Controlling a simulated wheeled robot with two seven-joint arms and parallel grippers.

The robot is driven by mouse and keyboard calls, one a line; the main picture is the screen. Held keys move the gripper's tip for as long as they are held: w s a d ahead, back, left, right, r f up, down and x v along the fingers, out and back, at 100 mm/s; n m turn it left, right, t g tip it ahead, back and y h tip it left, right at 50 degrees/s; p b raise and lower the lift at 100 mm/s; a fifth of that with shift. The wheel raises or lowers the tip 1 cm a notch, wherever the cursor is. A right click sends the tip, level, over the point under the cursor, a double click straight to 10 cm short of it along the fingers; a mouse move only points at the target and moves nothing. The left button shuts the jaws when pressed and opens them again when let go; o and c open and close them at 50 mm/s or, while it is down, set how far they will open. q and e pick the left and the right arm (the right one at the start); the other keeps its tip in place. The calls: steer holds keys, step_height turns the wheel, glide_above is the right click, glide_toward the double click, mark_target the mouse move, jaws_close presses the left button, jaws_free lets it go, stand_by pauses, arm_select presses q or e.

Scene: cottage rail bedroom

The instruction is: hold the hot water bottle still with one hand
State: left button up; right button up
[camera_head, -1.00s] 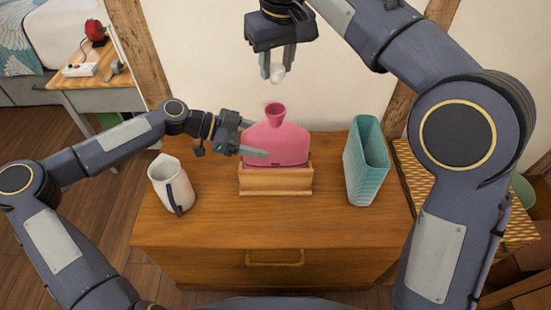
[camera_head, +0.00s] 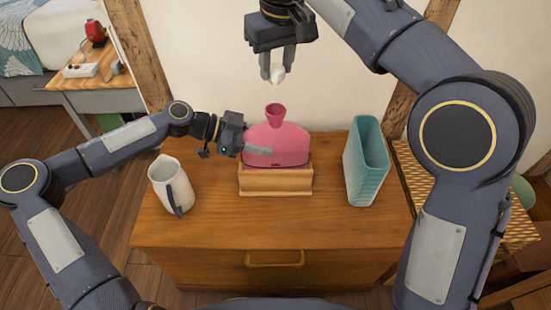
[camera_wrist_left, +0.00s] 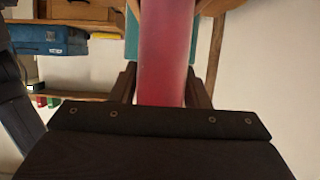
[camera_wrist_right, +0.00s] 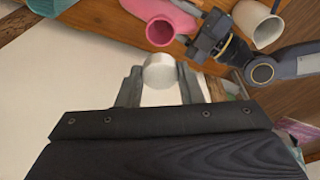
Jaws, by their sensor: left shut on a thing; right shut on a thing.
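The pink hot water bottle (camera_head: 282,143) stands upright in a wooden holder (camera_head: 275,184) on the dresser, its funnel-shaped mouth open at the top. My left gripper (camera_head: 258,150) is shut on the bottle's left side; in the left wrist view the bottle (camera_wrist_left: 165,55) fills the space between the fingers. My right gripper (camera_head: 277,72) is above the bottle, apart from it, shut on a small white rounded thing (camera_wrist_right: 160,71). In the right wrist view the bottle's mouth (camera_wrist_right: 160,31) lies beyond that white thing.
A white jug (camera_head: 172,184) stands on the dresser (camera_head: 230,230) left of the holder. A tall teal ribbed container (camera_head: 366,163) stands to its right. The dresser front is clear. At far left, a side table (camera_head: 110,83) bears a red object (camera_head: 95,32).

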mark_target(277, 79)
steer(key=shift+f, duration=2.5)
steer(key=shift+f, duration=0.85)
steer(key=shift+f, duration=0.55)
